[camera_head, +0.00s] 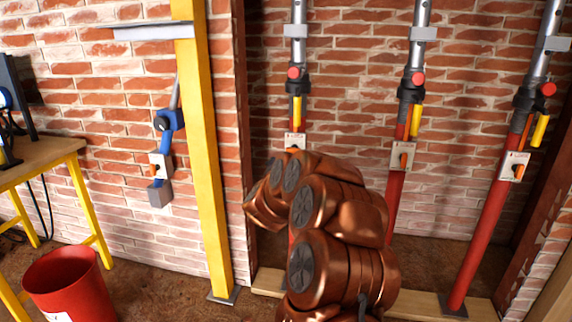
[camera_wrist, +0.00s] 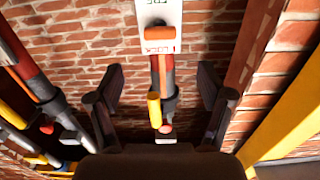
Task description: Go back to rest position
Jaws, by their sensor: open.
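My gripper (camera_wrist: 161,82) is open in the wrist view, with its two dark fingers spread apart. A red and grey prop stands between the fingers in that picture, with a white lock plate (camera_wrist: 158,14), an orange lever (camera_wrist: 160,50) and a yellow handle (camera_wrist: 154,108). I see no finger touching it. In the head view my copper arm is bent at lower centre, in front of the left prop (camera_head: 297,80). My gripper is hidden there behind the arm.
A middle prop (camera_head: 411,90) and a right prop (camera_head: 485,225) stand against the brick wall. A yellow post (camera_head: 208,150) rises left of my arm. A red bucket (camera_head: 70,285) and a workbench (camera_head: 40,155) are at far left. Floor shows between bucket and post.

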